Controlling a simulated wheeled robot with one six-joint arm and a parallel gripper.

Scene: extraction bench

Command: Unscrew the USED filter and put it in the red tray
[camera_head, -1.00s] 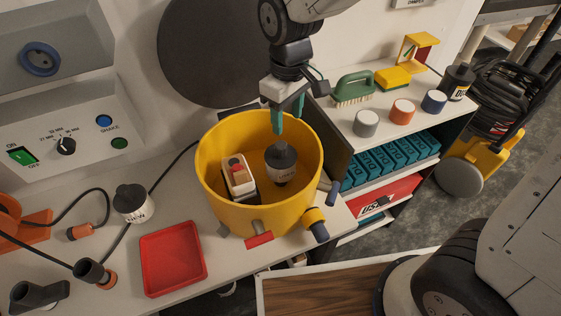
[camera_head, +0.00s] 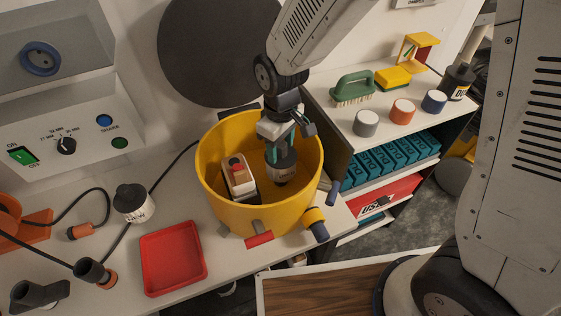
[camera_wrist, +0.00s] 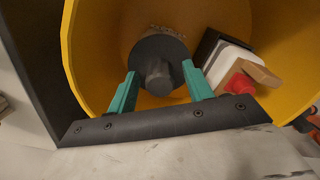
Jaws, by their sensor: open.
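The used filter (camera_head: 281,173), a dark-topped cylinder with a pale label, stands inside the yellow drum (camera_head: 215,190). In the wrist view its dark cap and knob (camera_wrist: 158,72) lie between and beyond the two green fingers. My gripper (camera_head: 281,155) is inside the drum, just over the filter, open with one finger on either side of the knob. I cannot tell whether the fingers touch it. The red tray (camera_head: 173,258) lies empty on the bench left of the drum. The filter marked NEW (camera_head: 133,203) stands on the bench behind the tray.
A white block with a red knob (camera_head: 237,178) stands in the drum beside the filter, close to my gripper's right finger in the wrist view. The drum wall surrounds the gripper. A shelf with a brush (camera_head: 355,88) and several capped jars stands to the right.

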